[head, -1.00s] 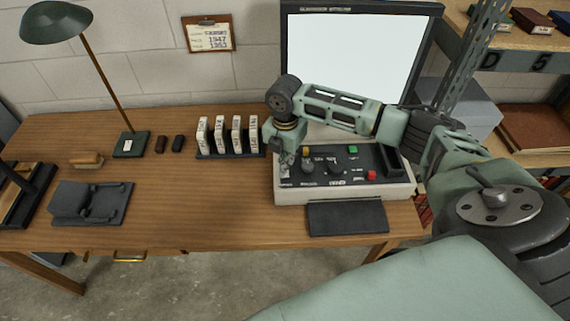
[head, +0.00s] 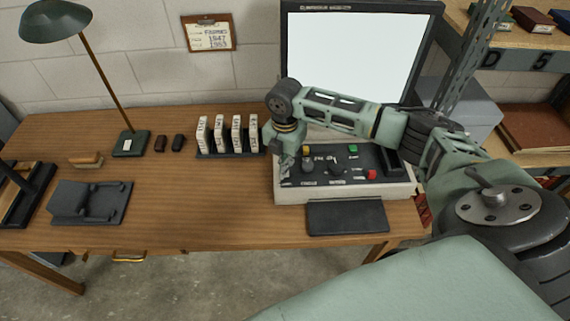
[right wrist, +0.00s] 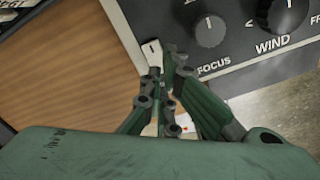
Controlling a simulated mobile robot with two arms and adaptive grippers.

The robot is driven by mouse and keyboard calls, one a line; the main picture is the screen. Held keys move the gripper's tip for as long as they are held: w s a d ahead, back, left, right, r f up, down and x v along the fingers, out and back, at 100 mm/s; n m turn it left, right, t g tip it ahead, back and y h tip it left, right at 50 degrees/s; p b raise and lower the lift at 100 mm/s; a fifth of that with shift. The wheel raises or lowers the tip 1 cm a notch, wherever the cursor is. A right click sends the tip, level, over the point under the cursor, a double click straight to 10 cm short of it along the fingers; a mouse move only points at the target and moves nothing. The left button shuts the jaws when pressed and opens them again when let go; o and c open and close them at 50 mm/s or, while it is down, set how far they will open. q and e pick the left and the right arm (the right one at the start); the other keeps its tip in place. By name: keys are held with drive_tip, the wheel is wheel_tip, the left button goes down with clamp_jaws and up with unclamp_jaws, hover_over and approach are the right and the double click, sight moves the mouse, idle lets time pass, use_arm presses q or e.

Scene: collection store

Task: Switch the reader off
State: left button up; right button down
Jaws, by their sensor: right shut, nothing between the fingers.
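The reader stands at the right of the desk, with its large screen (head: 352,60) lit white. Its control panel (head: 318,183) carries dark knobs, a yellow part, a green button (head: 353,149) and a red button (head: 372,174). My right gripper (head: 285,168) is shut and empty, pointing down at the panel's left front corner. In the right wrist view, its fingertips (right wrist: 165,72) are beside a small pale piece (right wrist: 152,52) with a dark mark, left of the FOCUS knob (right wrist: 209,30). I cannot tell whether they touch it. My left gripper is out of view.
A rack of white boxes (head: 228,137) stands just left of the reader. A dark pad (head: 346,217) lies before it. A green lamp (head: 130,145) and a dark device (head: 90,203) are farther left. The desk's middle front is clear.

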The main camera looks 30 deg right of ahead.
drive_tip(key=shift+s+f+b, duration=0.1)
drive_tip(key=shift+f+b, duration=0.45)
drive_tip(key=shift+f, duration=0.7)
idle(1.0)
drive_tip(key=shift+r+p, duration=0.8)
drive_tip(key=shift+p, duration=0.15)
wheel_tip(320, 180, up, 6)
drive_tip(key=p, duration=0.5)
drive_tip(key=shift+f+p, duration=0.25)
drive_tip(key=shift+p, duration=0.05)
